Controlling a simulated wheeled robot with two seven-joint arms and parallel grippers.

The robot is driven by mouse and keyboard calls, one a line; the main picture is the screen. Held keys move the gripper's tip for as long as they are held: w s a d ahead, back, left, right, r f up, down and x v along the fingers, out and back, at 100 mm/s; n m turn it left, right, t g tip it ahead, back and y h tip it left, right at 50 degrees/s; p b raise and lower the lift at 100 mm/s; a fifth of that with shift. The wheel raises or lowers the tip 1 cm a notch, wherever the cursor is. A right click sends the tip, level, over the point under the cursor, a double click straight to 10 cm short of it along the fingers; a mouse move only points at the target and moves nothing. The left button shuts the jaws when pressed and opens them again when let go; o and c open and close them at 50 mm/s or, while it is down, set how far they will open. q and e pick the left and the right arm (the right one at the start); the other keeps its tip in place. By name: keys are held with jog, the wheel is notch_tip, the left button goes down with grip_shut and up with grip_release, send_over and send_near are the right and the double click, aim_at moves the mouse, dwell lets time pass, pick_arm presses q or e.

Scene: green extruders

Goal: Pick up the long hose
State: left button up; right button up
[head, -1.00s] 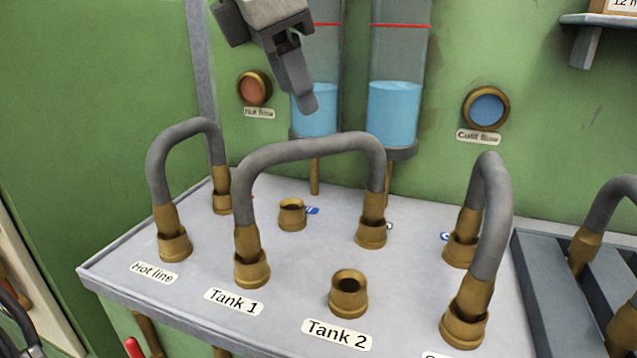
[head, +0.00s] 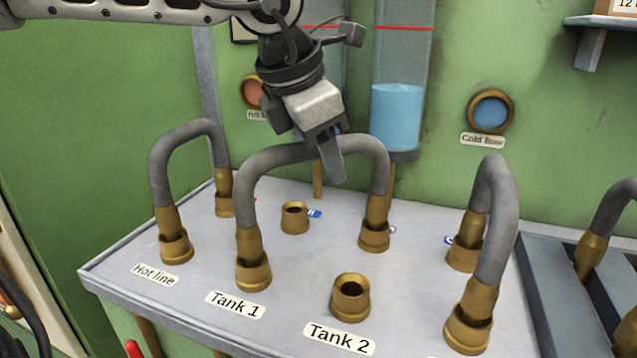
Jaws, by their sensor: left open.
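The long grey hose (head: 262,158) arches from the brass socket labelled Tank 1 to a brass socket at the back right of it. Both its brass ends sit in their sockets. My left gripper (head: 330,160) comes down from above at the top of this arch, right of its middle, with one finger in front of the hose. The gripper is open; its other finger is hidden, and I cannot tell whether it touches the hose. My right gripper is not in view.
A shorter hose (head: 160,165) stands at Hot line on the left, another hose (head: 497,215) on the right. Two empty brass sockets (head: 350,297) (head: 295,217) are on the panel. A dark rack (head: 545,290) with a hose is at the right edge.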

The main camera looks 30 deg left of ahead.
pick_arm(q)
jog(key=shift+f+b, duration=0.25)
jog(key=shift+b, duration=0.15)
dwell(0.3)
grip_shut()
